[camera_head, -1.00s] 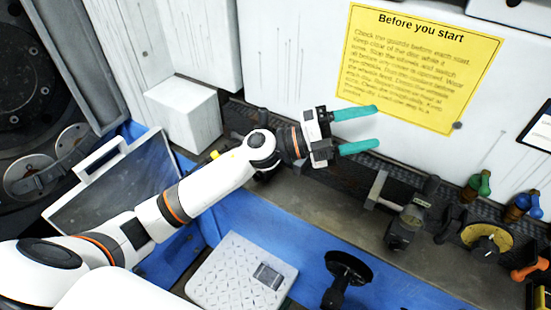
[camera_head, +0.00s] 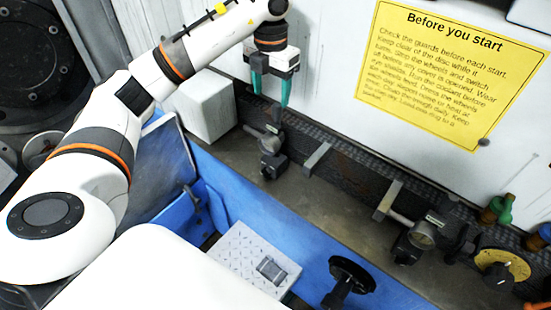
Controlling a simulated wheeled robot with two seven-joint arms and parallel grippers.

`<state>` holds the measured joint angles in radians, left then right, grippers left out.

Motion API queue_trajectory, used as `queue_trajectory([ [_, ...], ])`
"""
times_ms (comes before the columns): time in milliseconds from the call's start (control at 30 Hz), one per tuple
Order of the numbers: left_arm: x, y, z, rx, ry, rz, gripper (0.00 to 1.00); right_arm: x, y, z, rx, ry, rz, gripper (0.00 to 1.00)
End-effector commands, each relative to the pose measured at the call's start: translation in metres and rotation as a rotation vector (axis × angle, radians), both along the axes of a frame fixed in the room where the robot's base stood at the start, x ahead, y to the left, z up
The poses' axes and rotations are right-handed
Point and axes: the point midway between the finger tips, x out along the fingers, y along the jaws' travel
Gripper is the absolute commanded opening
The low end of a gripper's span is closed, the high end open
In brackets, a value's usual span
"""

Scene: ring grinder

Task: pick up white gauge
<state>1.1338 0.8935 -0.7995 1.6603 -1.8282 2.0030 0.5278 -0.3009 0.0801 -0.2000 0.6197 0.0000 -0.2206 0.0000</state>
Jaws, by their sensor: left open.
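My left gripper (camera_head: 271,97) is open and empty, with its teal fingers pointing down. It hangs in front of the white machine wall, above a small dark clamp-like device (camera_head: 271,160) on the ledge, apart from it. A round dial (camera_head: 423,235) with a greyish face sits on a dark fitting further right on the ledge. I see no clearly white gauge, and cannot tell whether the dial or the device is the one named. My right gripper is not in view.
A white box (camera_head: 205,105) stands left of the gripper. A yellow sign (camera_head: 436,75) is on the wall. A black handwheel (camera_head: 350,275) and patterned plate (camera_head: 243,262) are in front. The brown ledge (camera_head: 325,205) has bare room.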

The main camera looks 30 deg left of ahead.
Motion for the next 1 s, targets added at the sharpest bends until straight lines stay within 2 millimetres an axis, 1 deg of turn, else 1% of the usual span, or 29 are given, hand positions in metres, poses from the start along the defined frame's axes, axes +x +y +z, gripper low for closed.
queue_trajectory([
  [33, -0.001, 0.000, -0.010, 0.000, 0.008, -0.001, 0.64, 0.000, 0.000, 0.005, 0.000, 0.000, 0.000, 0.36],
  [100, -0.001, 0.000, -0.020, -0.002, 0.006, 0.000, 0.64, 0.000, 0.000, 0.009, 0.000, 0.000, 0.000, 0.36],
  [200, 0.000, 0.000, -0.031, -0.001, 0.003, 0.000, 0.64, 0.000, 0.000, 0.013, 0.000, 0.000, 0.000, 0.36],
  [333, 0.000, -0.001, -0.039, -0.003, 0.002, -0.002, 0.64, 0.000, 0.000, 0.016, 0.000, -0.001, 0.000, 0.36],
  [433, 0.001, -0.002, -0.048, -0.003, 0.004, -0.002, 0.64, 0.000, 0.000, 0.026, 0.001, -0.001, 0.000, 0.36],
  [567, 0.004, -0.004, -0.067, -0.004, 0.006, -0.001, 0.64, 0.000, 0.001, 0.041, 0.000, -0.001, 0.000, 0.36],
  [600, 0.004, -0.004, -0.075, -0.003, 0.005, -0.002, 0.64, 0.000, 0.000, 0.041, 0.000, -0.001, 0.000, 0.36],
  [700, 0.005, -0.004, -0.086, -0.004, 0.002, -0.002, 0.64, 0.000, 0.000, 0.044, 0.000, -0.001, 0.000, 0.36],
  [800, 0.005, -0.003, -0.090, -0.003, 0.000, -0.002, 0.64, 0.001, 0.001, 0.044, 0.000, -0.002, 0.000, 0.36],
  [967, 0.005, -0.003, -0.091, -0.003, -0.001, -0.002, 0.64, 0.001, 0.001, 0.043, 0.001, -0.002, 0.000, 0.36],
  [1000, 0.005, -0.003, -0.091, -0.003, -0.001, -0.002, 0.60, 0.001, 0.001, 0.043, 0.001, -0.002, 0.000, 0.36],
])
